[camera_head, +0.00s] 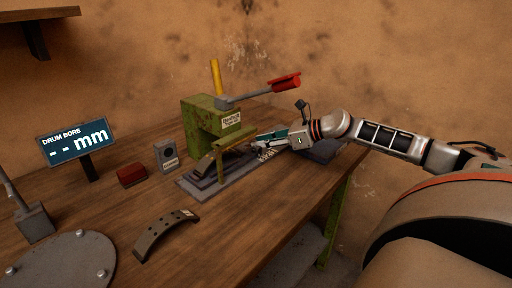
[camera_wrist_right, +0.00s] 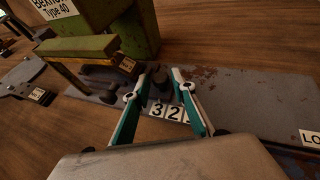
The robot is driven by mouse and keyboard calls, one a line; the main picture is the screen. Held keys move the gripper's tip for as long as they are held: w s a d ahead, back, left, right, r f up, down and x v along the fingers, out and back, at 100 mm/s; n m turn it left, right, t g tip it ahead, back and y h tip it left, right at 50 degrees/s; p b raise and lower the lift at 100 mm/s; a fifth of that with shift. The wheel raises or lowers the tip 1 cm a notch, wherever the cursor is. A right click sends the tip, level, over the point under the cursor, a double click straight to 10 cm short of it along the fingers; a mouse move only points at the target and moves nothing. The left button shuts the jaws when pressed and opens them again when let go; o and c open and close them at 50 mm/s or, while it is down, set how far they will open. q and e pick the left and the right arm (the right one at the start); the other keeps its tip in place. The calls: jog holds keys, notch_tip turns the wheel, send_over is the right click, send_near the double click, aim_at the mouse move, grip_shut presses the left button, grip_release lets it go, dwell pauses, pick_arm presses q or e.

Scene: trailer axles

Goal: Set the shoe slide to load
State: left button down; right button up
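The green machine (camera_head: 205,128) stands on the bench in the head view, with a grey base plate (camera_head: 228,188) in front of it. In the right wrist view, a flat grey slide strip (camera_wrist_right: 262,103) runs to the right, towards a partly cut-off label (camera_wrist_right: 310,137) reading "LO". A dark upright knob (camera_wrist_right: 160,82) stands by number tiles (camera_wrist_right: 172,112) reading "3 2" and a partly hidden digit. My right gripper (camera_head: 268,142) is at the machine's right front. In the wrist view its fingers (camera_wrist_right: 158,84) are apart, one either side of the knob; contact is unclear. My left gripper is out of view.
A red-handled lever (camera_head: 262,92) and yellow post (camera_head: 216,78) rise above the machine. A loose curved shoe (camera_head: 163,234), red block (camera_head: 132,174), grey box (camera_head: 166,155), display (camera_head: 77,143) and round plate (camera_head: 65,262) are to the left. The bench's front right is clear.

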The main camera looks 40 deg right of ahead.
jog(key=shift+w+a+f+b, duration=0.2)
jog(key=shift+w+f+b, duration=0.15)
jog(key=shift+w, duration=0.25)
jog(key=shift+a+r, duration=0.1)
